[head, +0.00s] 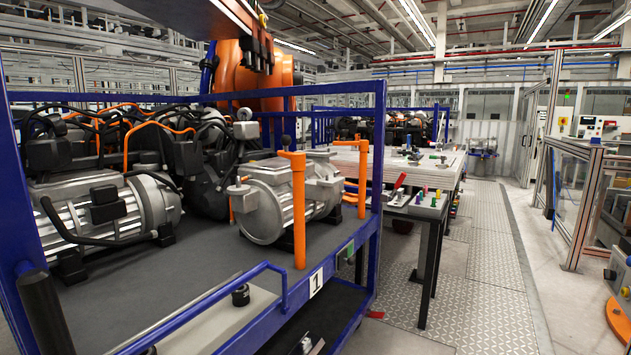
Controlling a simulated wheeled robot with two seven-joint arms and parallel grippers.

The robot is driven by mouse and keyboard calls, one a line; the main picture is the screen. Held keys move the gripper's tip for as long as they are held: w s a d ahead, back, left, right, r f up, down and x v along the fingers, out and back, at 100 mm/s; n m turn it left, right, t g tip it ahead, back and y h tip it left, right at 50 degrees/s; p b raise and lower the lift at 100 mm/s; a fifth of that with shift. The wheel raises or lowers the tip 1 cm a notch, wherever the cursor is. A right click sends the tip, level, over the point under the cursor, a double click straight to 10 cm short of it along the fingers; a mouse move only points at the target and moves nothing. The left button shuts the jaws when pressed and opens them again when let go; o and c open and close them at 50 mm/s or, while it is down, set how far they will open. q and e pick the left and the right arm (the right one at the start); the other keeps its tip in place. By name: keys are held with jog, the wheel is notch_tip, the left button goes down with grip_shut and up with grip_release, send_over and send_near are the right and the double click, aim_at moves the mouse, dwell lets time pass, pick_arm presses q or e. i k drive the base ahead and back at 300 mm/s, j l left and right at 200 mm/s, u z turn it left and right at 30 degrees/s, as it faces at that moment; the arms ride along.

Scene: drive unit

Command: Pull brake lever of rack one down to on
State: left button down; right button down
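Rack one is a blue-framed cart (377,190) on the left, with a white "1" plate (316,282) on its front edge. A small red piece (375,314) sticks out low beside its right corner post. A black handle (42,308) shows at the lower left. I cannot tell which of these, if any, is the brake lever, and no on marking is readable. Neither of my grippers is in view.
Grey drive units (278,195) with black cables sit on the rack's dark deck. A small table (420,205) with a red-handled tool and coloured pieces stands to the right. Beyond it, a metal-plate aisle (490,270) is clear. A glazed enclosure (568,190) borders the aisle.

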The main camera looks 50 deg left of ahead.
aim_at(401, 179)
jog(key=i+j+u, duration=0.2)
jog(key=i+u, duration=0.75)
jog(key=i, duration=0.2)
jog(key=i+l, duration=0.2)
jog(key=i, duration=0.35)
jog(key=i+l+u, duration=0.1)
jog(key=i+l, duration=0.15)
jog(key=i, duration=0.25)
jog(key=i+l, duration=0.25)
jog(key=i, duration=0.25)
